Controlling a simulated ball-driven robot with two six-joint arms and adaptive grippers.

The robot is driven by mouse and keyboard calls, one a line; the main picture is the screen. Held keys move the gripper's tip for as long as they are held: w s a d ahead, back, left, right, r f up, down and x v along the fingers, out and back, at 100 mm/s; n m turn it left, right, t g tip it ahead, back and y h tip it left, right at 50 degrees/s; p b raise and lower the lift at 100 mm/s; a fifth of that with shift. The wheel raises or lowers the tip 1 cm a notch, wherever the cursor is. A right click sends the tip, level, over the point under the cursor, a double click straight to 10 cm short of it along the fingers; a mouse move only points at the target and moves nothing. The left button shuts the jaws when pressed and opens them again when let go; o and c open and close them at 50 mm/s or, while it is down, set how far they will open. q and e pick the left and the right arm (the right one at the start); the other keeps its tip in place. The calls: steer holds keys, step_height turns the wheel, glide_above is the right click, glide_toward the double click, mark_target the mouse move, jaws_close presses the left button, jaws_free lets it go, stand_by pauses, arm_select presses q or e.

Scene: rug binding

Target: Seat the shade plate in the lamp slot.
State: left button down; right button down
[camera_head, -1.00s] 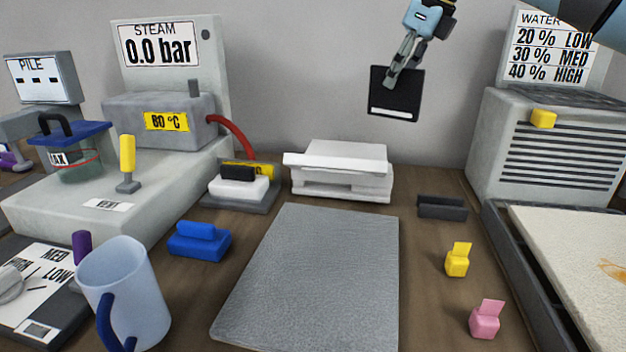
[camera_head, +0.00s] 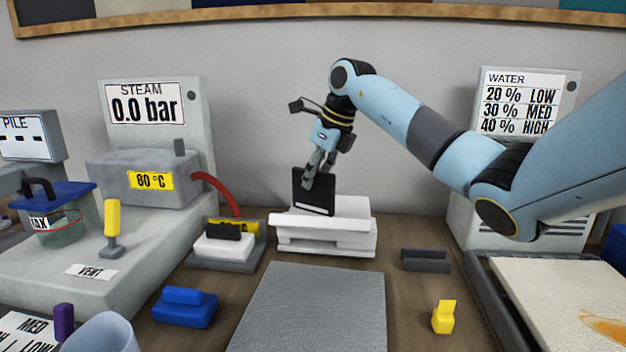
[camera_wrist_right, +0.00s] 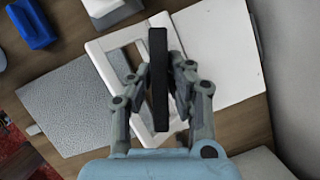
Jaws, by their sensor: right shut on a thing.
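The shade plate (camera_head: 313,194) is a thin black square with a white strip along its lower edge. My right gripper (camera_head: 317,176) is shut on its top edge and holds it nearly upright, slightly tilted, over the white unit (camera_head: 322,242). In the right wrist view the plate (camera_wrist_right: 158,95) is seen edge-on between the fingers. Below it lies the white unit's frame (camera_wrist_right: 103,62) with rectangular openings. I cannot tell which opening is the lamp slot, or whether the plate touches the unit. My left gripper is out of view.
A dark grey slotted holder (camera_head: 426,260) and a yellow clip (camera_head: 443,318) lie to the right. A grey mat (camera_head: 312,310) covers the front middle. A black-and-white block (camera_head: 226,245) on a dark base stands close left of the white unit, and a blue block (camera_head: 184,307) further forward.

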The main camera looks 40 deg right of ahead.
mark_target(313, 192)
steer(key=shift+f, duration=0.75)
steer(key=shift+f+b, duration=0.5)
steer(key=shift+f, duration=0.15)
steer(key=c, duration=1.3)
jaws_free()
steer(key=shift+o, duration=0.2)
steer(key=shift+r, duration=0.1)
